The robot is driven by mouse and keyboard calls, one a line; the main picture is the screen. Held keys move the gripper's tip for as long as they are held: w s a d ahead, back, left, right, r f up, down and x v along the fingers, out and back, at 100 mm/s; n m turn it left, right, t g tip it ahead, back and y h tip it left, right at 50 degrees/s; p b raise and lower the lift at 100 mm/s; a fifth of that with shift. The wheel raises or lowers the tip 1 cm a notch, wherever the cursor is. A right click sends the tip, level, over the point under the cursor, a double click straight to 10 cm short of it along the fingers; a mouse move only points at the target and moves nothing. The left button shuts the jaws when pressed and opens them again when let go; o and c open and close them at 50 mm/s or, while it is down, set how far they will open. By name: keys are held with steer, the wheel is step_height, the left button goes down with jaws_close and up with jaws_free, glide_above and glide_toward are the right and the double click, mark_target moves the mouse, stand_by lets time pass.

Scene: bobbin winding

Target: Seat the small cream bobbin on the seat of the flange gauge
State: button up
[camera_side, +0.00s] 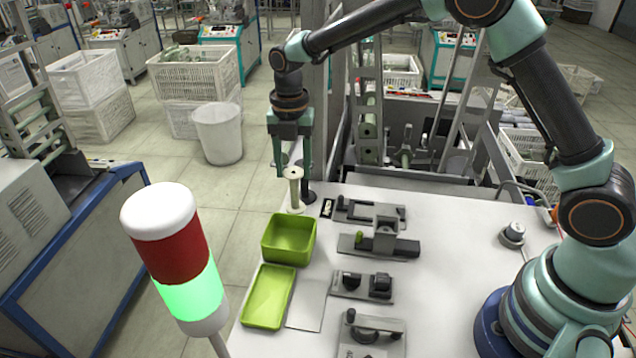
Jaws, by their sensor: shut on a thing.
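The small cream bobbin (294,192) is upright at the far left corner of the white table. My gripper (293,171) points down and is shut on the bobbin's upper end. The bobbin's lower end is close to the tabletop, and I cannot tell whether it touches. A dark round piece (309,196) stands just right of and behind the bobbin, partly hidden. Several dark grey fixtures stand in a column to the right, the farthest being a flat frame-like one (370,212). I cannot tell which piece is the flange gauge.
A deep green bin (289,256) and a shallow green tray (268,325) line the table's left edge. A grey block fixture (384,243) stands right of the bin. A signal tower (172,250) rises in the foreground. The table's right middle is mostly clear (455,265).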

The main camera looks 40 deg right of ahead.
steer(key=shift+r, duration=1.35)
steer(key=s+d+m, duration=0.6)
steer(key=s+d, duration=0.7)
steer(key=d, duration=0.3)
steer(key=shift+w+a+f, duration=0.1)
steer(key=shift+w+f, duration=0.05)
steer(key=shift+f, duration=0.75)
steer(key=shift+w+a+f, duration=0.1)
steer(key=shift+w+f, duration=0.05)
steer(key=shift+f, duration=0.7)
steer(key=shift+f, duration=0.45)
